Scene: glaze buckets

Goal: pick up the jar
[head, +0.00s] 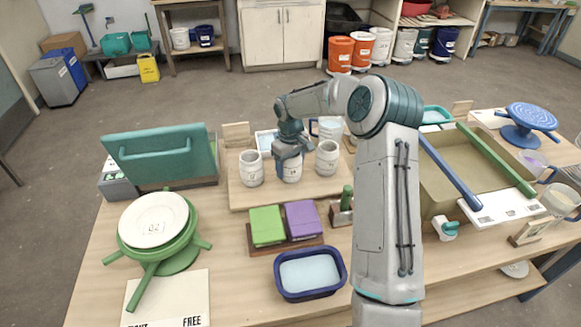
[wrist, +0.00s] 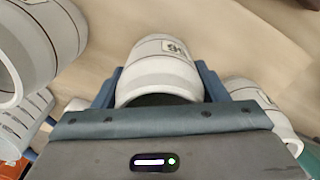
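A white-grey jar (wrist: 160,72) with a dark band and a small label stands between my gripper's two blue fingers in the wrist view. It is the middle one of three similar jars on a wooden board. In the head view my gripper (head: 290,157) comes down over this jar (head: 291,174) and hides its upper part. The fingers lie along both sides of the jar with no visible gap, so my gripper looks shut on it. The jar's base appears at board level; I cannot tell whether it touches.
Similar jars stand close on the left (head: 251,169) and right (head: 327,158). A mug (head: 330,128) and a blue-rimmed tray (head: 265,142) are behind. Green (head: 266,225) and purple (head: 303,219) blocks and a blue tub (head: 310,274) lie in front. A large basin (head: 440,199) is at right.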

